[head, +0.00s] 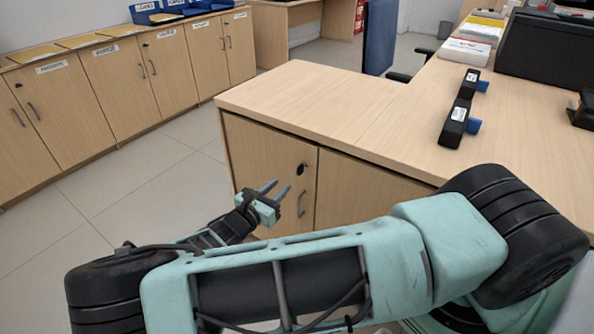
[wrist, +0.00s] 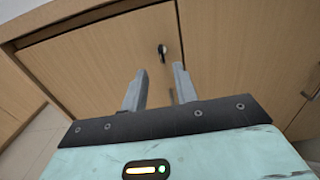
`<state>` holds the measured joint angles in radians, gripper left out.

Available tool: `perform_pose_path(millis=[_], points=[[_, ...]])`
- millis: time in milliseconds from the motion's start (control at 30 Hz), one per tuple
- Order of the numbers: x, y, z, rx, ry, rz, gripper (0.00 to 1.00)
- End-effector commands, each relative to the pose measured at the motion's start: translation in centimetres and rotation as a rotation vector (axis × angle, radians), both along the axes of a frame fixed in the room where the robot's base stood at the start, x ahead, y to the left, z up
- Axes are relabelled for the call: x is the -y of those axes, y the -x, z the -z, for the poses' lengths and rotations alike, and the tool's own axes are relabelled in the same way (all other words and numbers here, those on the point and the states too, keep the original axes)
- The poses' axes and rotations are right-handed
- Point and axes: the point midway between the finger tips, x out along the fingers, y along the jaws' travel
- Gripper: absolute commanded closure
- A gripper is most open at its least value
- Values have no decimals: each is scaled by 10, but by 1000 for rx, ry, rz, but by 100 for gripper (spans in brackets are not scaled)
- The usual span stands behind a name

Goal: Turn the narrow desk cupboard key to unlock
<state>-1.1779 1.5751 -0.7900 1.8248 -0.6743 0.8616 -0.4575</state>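The narrow desk cupboard door (head: 262,165) is shut, under the left end of the wooden desk. The key in its lock (head: 302,169) shows as a small dark shape high on the door, near its right edge. In the wrist view the key and lock (wrist: 162,50) sit ahead of my fingertips, slightly right of the gap's middle. My gripper (head: 276,187) is open and empty, in front of the door and left of and below the lock. It also shows open in the wrist view (wrist: 157,82). The key's exact angle is too small to tell.
A dark bar handle (head: 301,203) is on the same door below the lock. The desk top (head: 330,100) overhangs the door. Another cupboard door (head: 360,190) is to the right, partly behind my arm. Open floor (head: 140,180) lies to the left.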

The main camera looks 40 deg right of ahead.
Motion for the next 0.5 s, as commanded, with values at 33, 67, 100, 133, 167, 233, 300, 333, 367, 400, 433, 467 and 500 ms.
perform_pose_path(millis=[33,67,100,133,167,233,300,333,367,400,433,467,500], points=[[12,-3,0,-1,3,3,71],[18,-5,0,-1,4,3,71],[26,-8,0,-1,4,3,71],[32,-10,0,-2,4,3,71],[37,-12,0,-1,4,3,71],[50,-17,1,0,2,4,71],[62,-21,0,0,2,3,71],[66,-23,0,-1,1,3,71],[70,-24,0,-2,2,3,71],[75,-26,1,-1,1,2,71],[78,-28,1,-1,1,2,71],[81,-29,0,-1,1,2,71],[84,-30,0,-1,1,2,71]])
